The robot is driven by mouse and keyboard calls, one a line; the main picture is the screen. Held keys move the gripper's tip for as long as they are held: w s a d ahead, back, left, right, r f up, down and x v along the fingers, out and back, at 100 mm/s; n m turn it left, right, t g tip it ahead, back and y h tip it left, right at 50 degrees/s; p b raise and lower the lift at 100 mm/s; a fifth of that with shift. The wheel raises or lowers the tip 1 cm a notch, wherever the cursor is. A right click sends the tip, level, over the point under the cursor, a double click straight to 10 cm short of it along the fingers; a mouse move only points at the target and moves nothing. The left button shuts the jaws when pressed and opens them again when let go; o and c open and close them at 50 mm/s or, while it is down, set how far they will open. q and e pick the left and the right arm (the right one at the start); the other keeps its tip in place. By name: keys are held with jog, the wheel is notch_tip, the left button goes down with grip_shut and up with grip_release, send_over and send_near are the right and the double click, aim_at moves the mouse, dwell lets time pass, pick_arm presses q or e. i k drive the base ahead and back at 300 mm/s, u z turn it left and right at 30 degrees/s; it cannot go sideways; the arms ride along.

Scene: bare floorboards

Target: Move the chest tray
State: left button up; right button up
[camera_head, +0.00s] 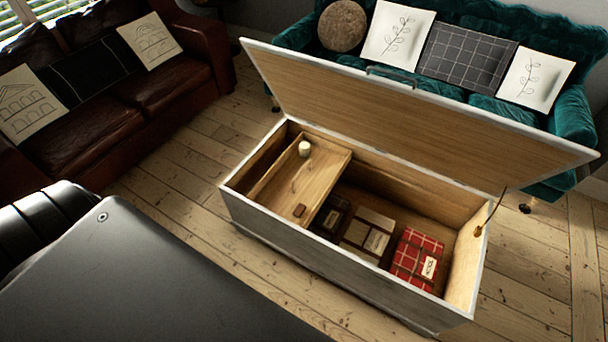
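A grey-white chest (290,240) stands on the floor with its wooden lid (420,115) raised and leaning back. Inside, at its left end, sits a light wooden tray (317,178). A small white cylindrical item (304,149) and a small brown item (299,211) lie in or on the tray. To the right of the tray, on the chest floor, lie a dark folded item (330,216), a beige and brown one (368,234) and a red plaid one (417,259). Neither of my grippers shows in the head view.
A brown leather sofa (105,95) stands at the left and a teal sofa (573,112) behind the chest, both with cushions. Bare floorboards (180,185) lie between the leather sofa and the chest. A dark part of my own body fills the lower left.

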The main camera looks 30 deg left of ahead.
aim_at(294, 180)
jog(key=z, duration=3.4)
jog(key=k, duration=2.05)
jog(key=u, duration=2.05)
